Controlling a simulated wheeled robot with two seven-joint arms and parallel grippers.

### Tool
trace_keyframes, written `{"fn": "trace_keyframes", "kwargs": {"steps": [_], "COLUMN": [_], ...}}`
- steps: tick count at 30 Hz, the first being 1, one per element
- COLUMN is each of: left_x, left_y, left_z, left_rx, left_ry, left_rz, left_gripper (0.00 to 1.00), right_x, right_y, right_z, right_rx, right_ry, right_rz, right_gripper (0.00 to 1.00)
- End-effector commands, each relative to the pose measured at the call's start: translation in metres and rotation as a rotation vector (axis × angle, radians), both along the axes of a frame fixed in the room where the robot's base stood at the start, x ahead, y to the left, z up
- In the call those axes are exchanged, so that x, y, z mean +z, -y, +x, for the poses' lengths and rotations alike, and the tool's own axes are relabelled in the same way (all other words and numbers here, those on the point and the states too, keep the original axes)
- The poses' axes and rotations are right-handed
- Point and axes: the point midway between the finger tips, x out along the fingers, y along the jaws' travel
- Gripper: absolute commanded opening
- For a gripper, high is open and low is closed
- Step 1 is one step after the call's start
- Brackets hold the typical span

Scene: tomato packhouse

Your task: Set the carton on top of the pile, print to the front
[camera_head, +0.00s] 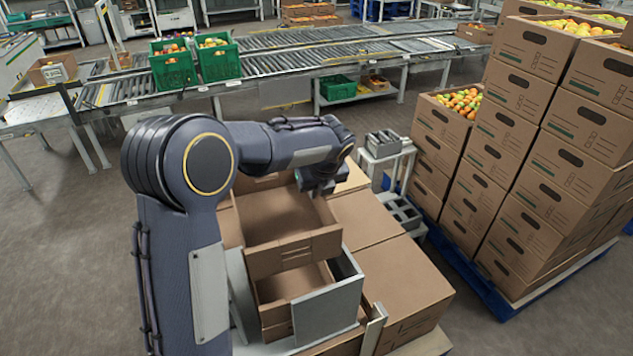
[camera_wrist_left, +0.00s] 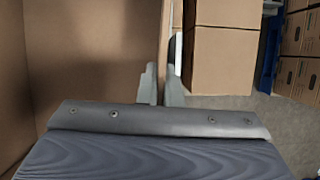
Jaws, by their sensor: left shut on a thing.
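An open, empty brown carton (camera_head: 292,252) is in the middle of the head view, above another open brown carton (camera_head: 276,318) in a grey metal holder (camera_head: 330,302). I cannot tell whether the upper carton touches the lower one. My left gripper (camera_head: 322,186) is shut on the upper carton's right wall near the far corner. In the left wrist view, the carton wall (camera_wrist_left: 165,40) runs between the two fingers (camera_wrist_left: 162,88), with the carton's inside to the left. No print shows clearly on the visible walls. My right gripper is not in view.
Closed brown cartons (camera_head: 405,285) stand close on the right of the holder. Tall stacks of printed cartons (camera_head: 540,150) with tomatoes stand on a blue pallet (camera_head: 480,290) further right. A roller conveyor (camera_head: 300,58) with green crates (camera_head: 219,60) crosses behind. Left floor is clear.

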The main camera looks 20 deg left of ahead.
Motion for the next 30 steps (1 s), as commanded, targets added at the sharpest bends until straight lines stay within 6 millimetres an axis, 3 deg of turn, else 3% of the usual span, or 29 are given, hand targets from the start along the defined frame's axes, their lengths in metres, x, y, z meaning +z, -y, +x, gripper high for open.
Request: {"fn": "trace_keyframes", "kwargs": {"steps": [21, 30], "left_x": [-0.064, -0.092], "left_y": [0.000, 0.000], "left_z": [0.000, 0.000], "left_rx": [0.000, 0.000], "left_ry": [0.000, -0.001], "left_rz": [0.001, 0.000], "left_gripper": [0.00, 0.00], "right_x": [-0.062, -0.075], "right_y": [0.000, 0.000], "right_z": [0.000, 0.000], "right_rx": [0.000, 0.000], "right_ry": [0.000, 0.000], "right_rz": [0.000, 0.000], "right_gripper": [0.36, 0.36]}}
